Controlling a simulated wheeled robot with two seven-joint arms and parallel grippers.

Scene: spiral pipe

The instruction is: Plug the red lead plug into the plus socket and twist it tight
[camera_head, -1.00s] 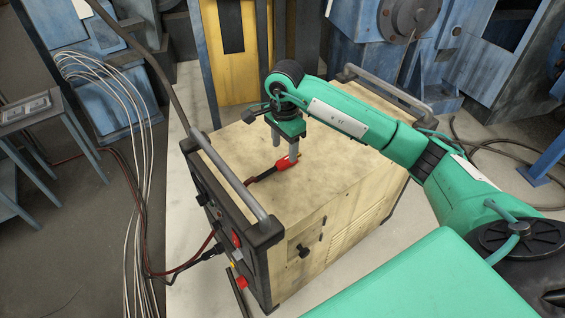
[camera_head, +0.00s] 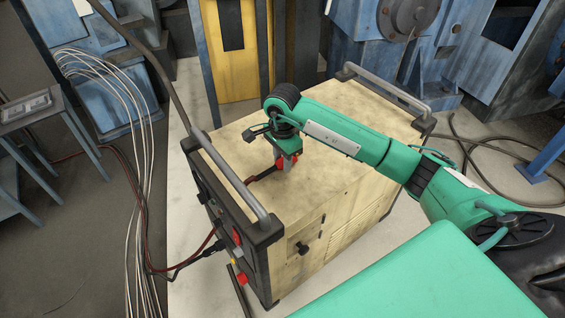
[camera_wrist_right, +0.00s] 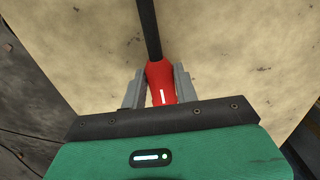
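The red lead plug (camera_head: 281,163) lies on top of the beige machine, with its black lead running to the left. In the right wrist view the plug (camera_wrist_right: 160,80) sits between two grey fingers, its black lead pointing up the picture. My right gripper (camera_head: 289,163) is lowered over the plug; its fingers stand on both sides of it and look open, with little gap. The sockets are on the dark front panel (camera_head: 222,222), seen at a steep angle. A red part (camera_head: 236,237) shows there; I cannot tell whether it is the plus socket. My left gripper is not in view.
The machine top (camera_head: 335,125) is clear around the plug. A grey handle bar (camera_head: 232,178) runs along the front top edge and another (camera_head: 388,92) along the back. Cables hang at the left near a blue table (camera_head: 30,110).

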